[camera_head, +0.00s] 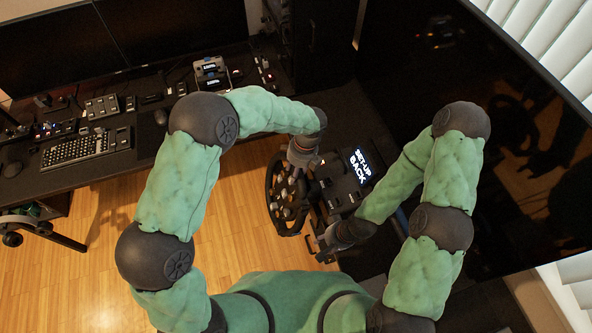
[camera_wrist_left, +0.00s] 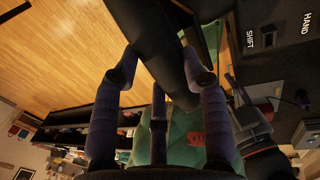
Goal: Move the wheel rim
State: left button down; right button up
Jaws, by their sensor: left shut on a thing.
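The racing wheel's dark rim (camera_head: 271,187) stands in the middle of the head view, with buttons on its hub. My left gripper (camera_head: 301,157) is at the top of the rim in the head view. In the left wrist view, the fingers of my left gripper (camera_wrist_left: 160,72) are closed around the thick dark rim (camera_wrist_left: 152,40), which passes between them. My right gripper (camera_head: 316,246) is by the lower right of the wheel, its fingers apart and nothing seen between them. The far side of the rim is partly hidden by my left arm.
A large dark screen (camera_head: 500,130) stands along the right. A desk with a keyboard (camera_head: 75,148) and small control boxes is at the left. Wooden floor (camera_head: 100,270) is clear at the lower left.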

aim_at(285, 155)
pick_arm(q)
jog(key=shift+s+a+f, duration=0.1)
jog(key=shift+f, duration=0.1)
jog(key=shift+w+a+g+h+p, duration=0.3)
jog(key=shift+w+g+p, duration=0.4)
jog(key=shift+p, duration=0.15)
jog(key=w+g, duration=0.1)
jog(key=w+a+f+n+g, duration=0.1)
jog(key=w+g+h+b, duration=0.1)
jog(key=w, duration=0.1)
jog(key=shift+a+f, duration=0.25)
jog(key=shift+f, duration=0.15)
jog(key=shift+w+a+f+n+g+h+b, duration=0.35)
jog(key=shift+w+g+b, duration=0.2)
jog(key=shift+b, duration=0.25)
jog(key=shift+w+a+f+n+g+h+b, duration=0.25)
jog(key=shift+w+a+g+h+b, duration=0.1)
jog(key=shift+w+g+b, duration=0.3)
jog(key=shift+s, duration=0.2)
jog(key=c, duration=0.7)
grip_release()
jog(key=shift+o, duration=0.2)
jog(key=shift+w, duration=0.1)
jog(key=shift+r, duration=0.2)
jog(key=v, duration=0.7)
jog(key=shift+r, duration=0.15)
